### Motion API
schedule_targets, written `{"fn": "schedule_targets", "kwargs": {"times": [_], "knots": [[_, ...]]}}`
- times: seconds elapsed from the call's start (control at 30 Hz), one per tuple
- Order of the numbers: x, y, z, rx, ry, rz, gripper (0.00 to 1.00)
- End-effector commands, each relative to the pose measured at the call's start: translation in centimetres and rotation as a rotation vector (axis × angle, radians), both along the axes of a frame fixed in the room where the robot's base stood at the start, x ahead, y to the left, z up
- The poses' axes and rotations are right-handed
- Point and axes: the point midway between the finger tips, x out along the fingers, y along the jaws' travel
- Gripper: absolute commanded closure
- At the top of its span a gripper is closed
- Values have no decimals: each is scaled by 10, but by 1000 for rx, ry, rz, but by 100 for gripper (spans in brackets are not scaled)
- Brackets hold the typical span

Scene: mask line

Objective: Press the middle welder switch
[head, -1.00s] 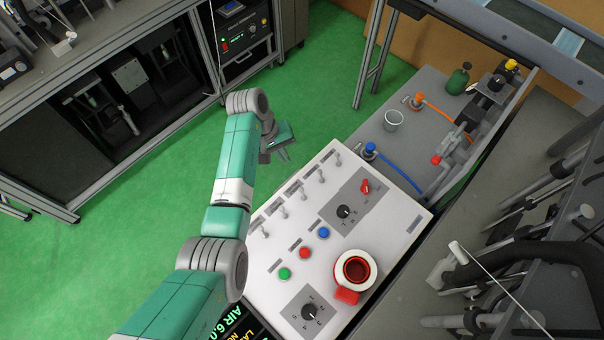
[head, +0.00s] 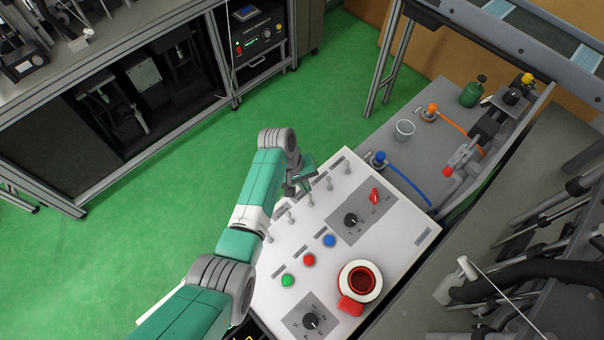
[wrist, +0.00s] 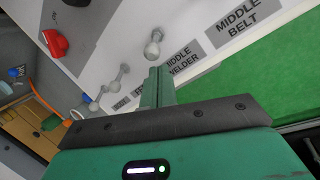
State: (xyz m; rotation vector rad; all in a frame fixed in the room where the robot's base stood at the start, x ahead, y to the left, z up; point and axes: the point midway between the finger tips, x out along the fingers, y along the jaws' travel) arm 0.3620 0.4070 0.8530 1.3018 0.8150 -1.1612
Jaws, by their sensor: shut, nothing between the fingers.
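The white control panel (head: 262,290) has a row of grey toggle switches along its far left edge. In the wrist view a label reading MIDDLE WELDER (wrist: 180,60) lies just beyond my fingertips. The toggle beside it, the middle welder switch (wrist: 153,46), stands up from the panel with a round pale tip. My gripper (wrist: 158,72) is shut and empty, its fingers pointing toward that label and toggle, with no contact visible. In the head view my gripper (head: 306,187) is over the switch row and partly hides it.
A MIDDLE BELT label (wrist: 238,20) is beside the welder label, and more toggles (wrist: 121,74) run the other way. Green floor lies left.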

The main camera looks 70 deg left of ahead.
Motion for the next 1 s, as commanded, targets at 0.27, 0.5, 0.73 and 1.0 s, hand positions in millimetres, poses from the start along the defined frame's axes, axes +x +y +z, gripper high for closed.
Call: {"fn": "schedule_targets", "kwargs": {"times": [0.27,0.5,0.73,1.0], "knots": [[-2,-9,5,-1,0,1,100],[-2,-9,5,1,1,0,100],[-1,-11,9,46,19,-1,100],[0,-13,10,85,36,-2,100]]}}
